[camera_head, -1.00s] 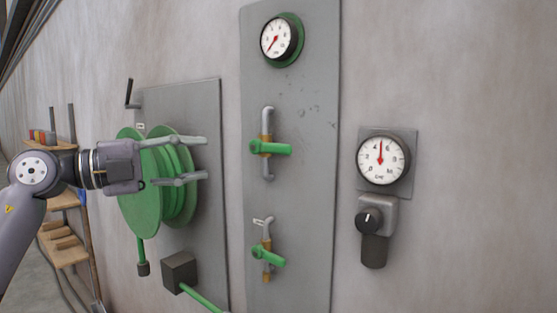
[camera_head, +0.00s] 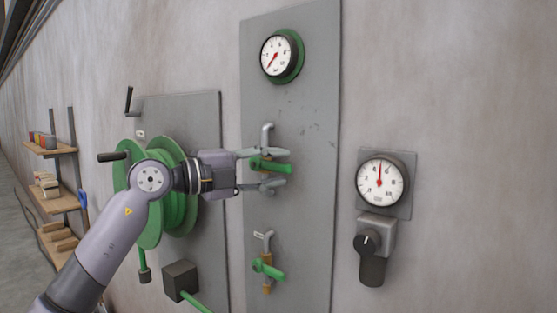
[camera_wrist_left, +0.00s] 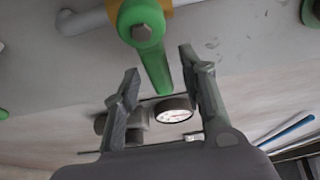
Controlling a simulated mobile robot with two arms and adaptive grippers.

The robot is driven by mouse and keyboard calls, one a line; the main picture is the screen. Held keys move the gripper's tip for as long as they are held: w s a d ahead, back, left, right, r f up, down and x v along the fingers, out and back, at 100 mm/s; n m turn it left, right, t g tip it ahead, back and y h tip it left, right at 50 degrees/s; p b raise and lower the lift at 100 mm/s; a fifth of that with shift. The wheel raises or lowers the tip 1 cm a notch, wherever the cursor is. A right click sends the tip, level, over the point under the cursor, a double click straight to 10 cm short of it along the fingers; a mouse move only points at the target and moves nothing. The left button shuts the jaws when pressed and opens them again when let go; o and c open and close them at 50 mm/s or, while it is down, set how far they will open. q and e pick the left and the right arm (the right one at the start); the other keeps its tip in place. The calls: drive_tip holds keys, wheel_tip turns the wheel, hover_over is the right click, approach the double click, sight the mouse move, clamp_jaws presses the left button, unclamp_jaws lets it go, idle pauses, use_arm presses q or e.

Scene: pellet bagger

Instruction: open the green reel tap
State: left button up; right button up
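Two taps with green handles sit one above the other on a tall grey panel; the frames do not show which is the reel tap. The upper green tap (camera_head: 272,167) has its handle pointing right, and it also shows in the left wrist view (camera_wrist_left: 153,65). My left gripper (camera_head: 284,168) is open, one finger above and one below that handle. In the left wrist view, the handle lies between the spread fingers (camera_wrist_left: 158,62), with gaps visible on both sides. The lower green tap (camera_head: 270,268) slants down to the right. My right gripper is not in view.
A green hose reel (camera_head: 150,230) with a black-gripped crank is partly behind my left arm. A green-rimmed gauge (camera_head: 277,55) is above the taps. Another gauge (camera_head: 381,181) and a black knob (camera_head: 366,243) are to the right. Shelves (camera_head: 62,203) stand far left.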

use_arm(q)
drive_tip(key=shift+x, duration=0.75)
drive_tip(key=shift+c, duration=0.3)
clamp_jaws()
